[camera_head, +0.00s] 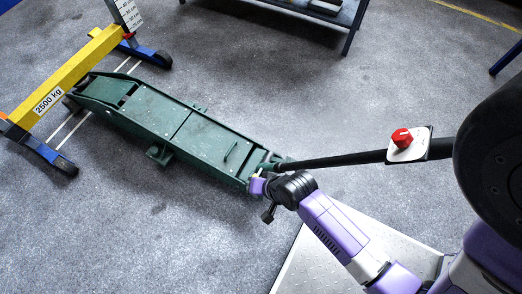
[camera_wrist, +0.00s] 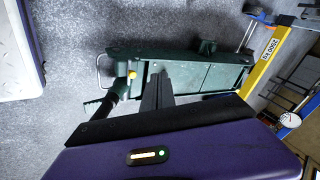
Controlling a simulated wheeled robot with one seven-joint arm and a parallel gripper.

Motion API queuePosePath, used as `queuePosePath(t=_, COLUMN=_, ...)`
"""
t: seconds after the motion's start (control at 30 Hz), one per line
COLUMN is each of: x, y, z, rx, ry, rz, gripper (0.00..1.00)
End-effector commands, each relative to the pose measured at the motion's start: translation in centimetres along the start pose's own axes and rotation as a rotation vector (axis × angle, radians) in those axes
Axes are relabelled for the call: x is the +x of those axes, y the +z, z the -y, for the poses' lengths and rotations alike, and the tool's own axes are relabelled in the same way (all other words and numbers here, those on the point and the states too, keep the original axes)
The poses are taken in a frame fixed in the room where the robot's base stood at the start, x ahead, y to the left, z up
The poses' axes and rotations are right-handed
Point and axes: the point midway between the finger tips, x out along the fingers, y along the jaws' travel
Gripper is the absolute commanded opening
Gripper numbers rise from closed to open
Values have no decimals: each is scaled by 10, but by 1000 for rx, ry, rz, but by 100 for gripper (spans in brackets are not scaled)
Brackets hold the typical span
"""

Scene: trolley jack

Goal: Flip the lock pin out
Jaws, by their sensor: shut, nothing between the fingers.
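The green trolley jack (camera_head: 180,125) lies on the floor, its long black handle (camera_head: 340,160) running from its near end to the right. The wrist view shows the jack (camera_wrist: 200,75) ahead, with a small yellow-tipped part (camera_wrist: 132,74) beside the handle base (camera_wrist: 119,88). I cannot tell for sure whether this part is the lock pin. My gripper (camera_head: 268,214) is low at the jack's near end, beside the handle base. In the wrist view its dark fingers (camera_wrist: 158,88) are together and empty, just right of the yellow-tipped part. Contact cannot be told.
A yellow beam (camera_head: 65,75) marked 2500 kg on blue feet stands over the jack's far end. A red knob on a white plate (camera_head: 402,143) sits on the handle. A blue-framed bench (camera_head: 300,12) stands at the back. Floor between is clear.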

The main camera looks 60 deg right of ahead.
Motion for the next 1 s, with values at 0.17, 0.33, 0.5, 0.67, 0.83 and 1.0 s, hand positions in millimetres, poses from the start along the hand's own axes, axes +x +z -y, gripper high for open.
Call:
queuePosePath(t=0.17, x=90, y=-36, z=-28, rx=275, ry=139, rz=124, gripper=0)
queuePosePath(t=0.33, x=128, y=-78, z=-56, rx=508, ry=287, rz=226, gripper=0)
queuePosePath(t=0.5, x=136, y=-112, z=-79, rx=671, ry=407, rz=289, gripper=0)
queuePosePath(t=0.67, x=132, y=-128, z=-90, rx=743, ry=466, rz=315, gripper=0)
queuePosePath(t=0.83, x=130, y=-130, z=-90, rx=756, ry=478, rz=322, gripper=0)
queuePosePath(t=1.0, x=130, y=-130, z=-90, rx=754, ry=477, rz=321, gripper=0)
